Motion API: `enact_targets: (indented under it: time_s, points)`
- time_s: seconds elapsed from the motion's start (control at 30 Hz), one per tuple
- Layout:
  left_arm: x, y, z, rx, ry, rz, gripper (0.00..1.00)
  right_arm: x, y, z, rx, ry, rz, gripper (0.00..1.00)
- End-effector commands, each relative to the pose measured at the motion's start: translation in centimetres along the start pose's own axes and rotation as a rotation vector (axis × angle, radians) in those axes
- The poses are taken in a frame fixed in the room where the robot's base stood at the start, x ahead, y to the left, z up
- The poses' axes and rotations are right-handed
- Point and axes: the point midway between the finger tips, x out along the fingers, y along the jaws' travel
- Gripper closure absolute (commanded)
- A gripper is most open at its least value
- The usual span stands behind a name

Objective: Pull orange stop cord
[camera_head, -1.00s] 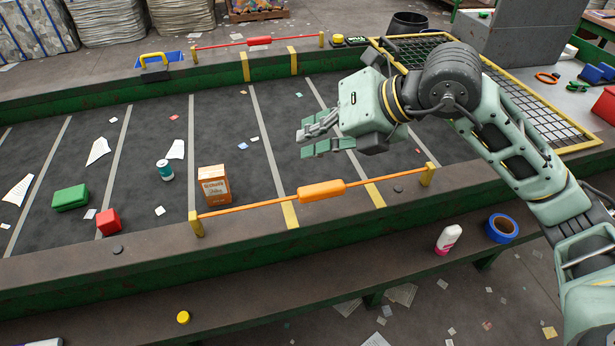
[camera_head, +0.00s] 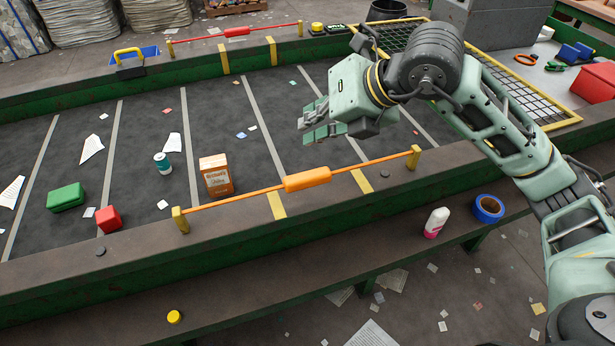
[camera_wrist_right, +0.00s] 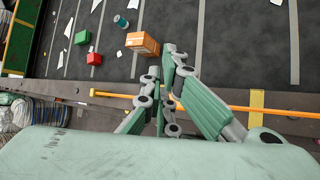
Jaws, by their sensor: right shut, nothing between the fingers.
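The orange stop cord (camera_head: 235,196) runs straight between two yellow posts along the belt's near edge, with a thicker orange handle (camera_head: 307,179) in its middle. My right gripper (camera_head: 312,122) is over the belt, beyond the handle in the head view, shut and empty. It appears apart from the cord. In the right wrist view the fingers (camera_wrist_right: 170,70) cross in front of the cord (camera_wrist_right: 112,95), and the handle is hidden behind them. My left gripper is not in view.
An orange box (camera_head: 216,175), teal can (camera_head: 162,163), green block (camera_head: 66,197), red block (camera_head: 108,218) and scraps lie on the dark belt. A red cord (camera_head: 237,31) runs along the far edge. A white bottle (camera_head: 436,222) and blue tape roll (camera_head: 488,208) sit on the near ledge.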

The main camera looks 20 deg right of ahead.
Motion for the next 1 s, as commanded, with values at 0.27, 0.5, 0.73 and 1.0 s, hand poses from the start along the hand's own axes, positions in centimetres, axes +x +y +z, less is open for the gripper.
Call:
enact_targets:
  time_s: [0.27, 0.5, 0.73, 1.0]
  points:
    - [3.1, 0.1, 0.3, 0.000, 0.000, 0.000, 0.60, 3.3, -2.4, -2.5, 0.000, 0.001, -0.001, 1.00]
    - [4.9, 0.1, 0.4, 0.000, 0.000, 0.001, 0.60, 4.5, -3.3, -3.3, 0.000, 0.000, 0.000, 1.00]
    - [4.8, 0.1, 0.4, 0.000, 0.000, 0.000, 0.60, 4.4, -3.2, -3.2, 0.000, 0.000, 0.000, 1.00]
    - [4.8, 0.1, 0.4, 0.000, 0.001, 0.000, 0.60, 4.4, -3.2, -3.2, 0.000, 0.001, 0.000, 1.00]
